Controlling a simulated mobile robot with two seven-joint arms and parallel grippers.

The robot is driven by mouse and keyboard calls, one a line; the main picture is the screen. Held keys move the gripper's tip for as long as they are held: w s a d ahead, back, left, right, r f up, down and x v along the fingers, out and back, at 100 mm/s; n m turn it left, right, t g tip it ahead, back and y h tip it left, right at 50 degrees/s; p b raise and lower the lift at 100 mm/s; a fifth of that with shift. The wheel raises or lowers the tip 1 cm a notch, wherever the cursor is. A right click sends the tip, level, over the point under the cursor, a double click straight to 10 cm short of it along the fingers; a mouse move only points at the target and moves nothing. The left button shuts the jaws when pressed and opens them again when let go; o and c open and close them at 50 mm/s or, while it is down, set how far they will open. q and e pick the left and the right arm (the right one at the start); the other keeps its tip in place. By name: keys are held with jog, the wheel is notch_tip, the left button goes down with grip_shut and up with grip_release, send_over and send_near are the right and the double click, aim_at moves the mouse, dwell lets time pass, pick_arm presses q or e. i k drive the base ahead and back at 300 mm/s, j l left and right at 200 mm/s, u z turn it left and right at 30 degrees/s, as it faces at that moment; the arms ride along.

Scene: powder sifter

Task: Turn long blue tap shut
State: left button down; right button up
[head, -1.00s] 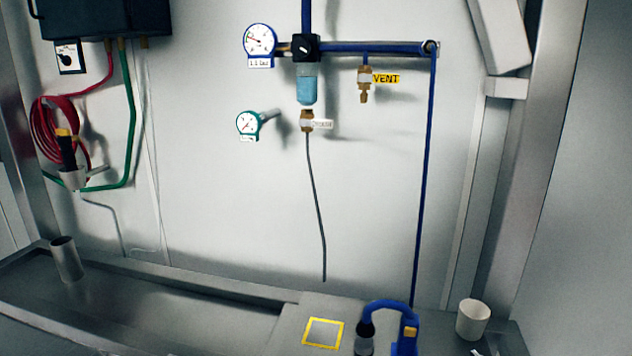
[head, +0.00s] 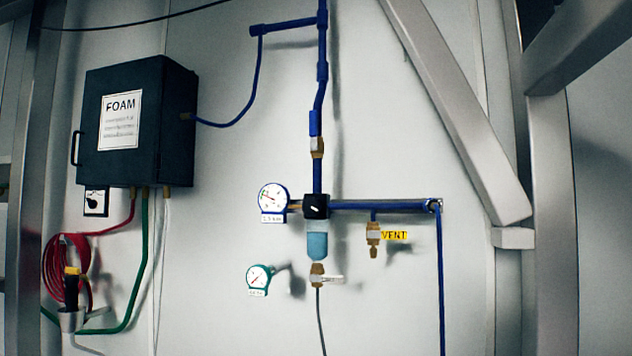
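A tap with a long blue handle (head: 315,123) sits on the vertical blue pipe (head: 322,40) in the upper middle of the head view. Its brass body (head: 317,147) is just below the handle. The handle points up, roughly in line with the pipe. Below it are a black regulator knob (head: 315,206) and a light blue bowl (head: 317,245). Neither of my grippers shows.
A round gauge (head: 272,198) is left of the regulator, with a green-rimmed gauge (head: 258,278) below. A brass VENT valve (head: 374,235) hangs to the right. A dark FOAM box (head: 137,125) is at the left. A diagonal metal beam (head: 455,110) is at the right.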

aim_at(313, 113)
jog(key=i+j+z, duration=0.15)
jog(key=i+z, duration=0.2)
jog(key=i+j+z, duration=0.2)
jog(key=z, duration=0.15)
